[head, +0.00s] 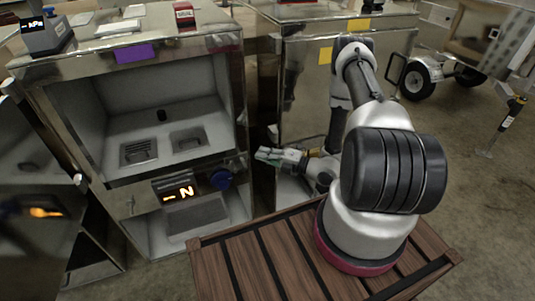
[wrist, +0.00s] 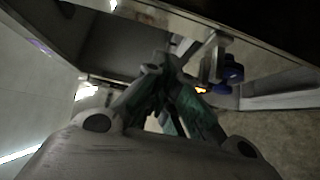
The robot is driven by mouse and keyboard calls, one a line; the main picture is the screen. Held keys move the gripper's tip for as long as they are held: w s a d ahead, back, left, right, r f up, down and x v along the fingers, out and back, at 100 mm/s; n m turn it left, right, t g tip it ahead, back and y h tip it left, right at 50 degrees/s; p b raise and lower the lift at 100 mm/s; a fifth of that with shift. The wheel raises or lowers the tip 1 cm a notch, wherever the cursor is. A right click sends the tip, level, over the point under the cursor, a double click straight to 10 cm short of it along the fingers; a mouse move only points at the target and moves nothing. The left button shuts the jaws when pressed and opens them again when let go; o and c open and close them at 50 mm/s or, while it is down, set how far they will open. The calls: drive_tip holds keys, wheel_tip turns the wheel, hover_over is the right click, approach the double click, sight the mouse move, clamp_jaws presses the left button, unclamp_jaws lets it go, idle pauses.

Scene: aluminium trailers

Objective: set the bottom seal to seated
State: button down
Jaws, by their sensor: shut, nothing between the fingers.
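No part labelled as the bottom seal can be read in either view. In the head view a blue round knob (head: 221,180) sits on the front of the metal cabinet (head: 130,200), beside a small display (head: 178,192) with glowing orange characters. A blue part, likely the same knob, shows in the wrist view (wrist: 231,70) to the right of the fingertips. My gripper (head: 268,154) is shut and empty, to the right of the knob and apart from it. In the wrist view its green-padded fingers (wrist: 160,66) meet near the middle.
The cabinet has an open upper compartment (head: 165,120) with two vents and a lower opening (head: 185,238). A second metal cabinet (head: 300,100) stands behind my arm. A wooden slatted top (head: 260,262) lies under my arm's base. A wheeled trailer (head: 440,72) is at the back right.

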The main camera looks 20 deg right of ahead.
sight(241, 137)
drive_tip(key=w+a, duration=0.1)
drive_tip(key=w, duration=0.1)
drive_tip(key=w+a, duration=0.1)
drive_tip(key=w, duration=0.2)
drive_tip(key=w+a, duration=0.2)
drive_tip(key=shift+w, duration=0.2)
drive_tip(key=shift+w+a, duration=0.1)
drive_tip(key=shift+w, duration=0.25)
